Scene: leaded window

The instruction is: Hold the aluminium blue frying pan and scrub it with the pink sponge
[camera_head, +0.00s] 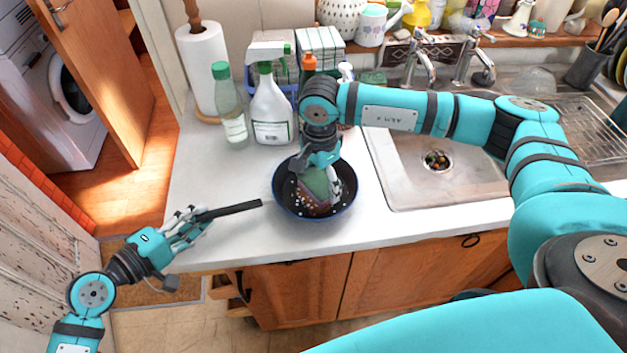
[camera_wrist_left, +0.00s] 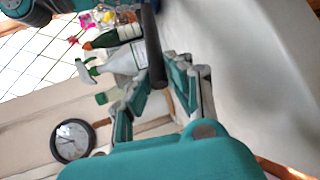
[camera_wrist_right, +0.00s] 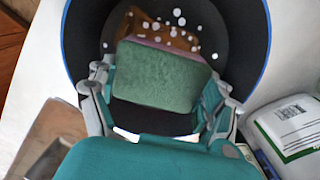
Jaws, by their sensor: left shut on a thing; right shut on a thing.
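The frying pan (camera_head: 281,194) sits on the white counter, dark inside with a thin blue rim; it also fills the top of the right wrist view (camera_wrist_right: 88,40). My left gripper (camera_head: 194,221) is shut on the handle's end. The sponge (camera_head: 317,184) is inside the pan, tilted, with a green face and a pink layer behind, clear in the right wrist view (camera_wrist_right: 165,75). My right gripper (camera_head: 322,172) is shut on it from above. White specks lie around the sponge. The sponge's contact with the pan bottom is hidden.
A white spray bottle (camera_head: 270,112), a green-capped bottle (camera_head: 229,115) and a paper roll (camera_head: 204,68) stand behind the pan. The sink (camera_head: 440,185) is to the right, with two taps behind.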

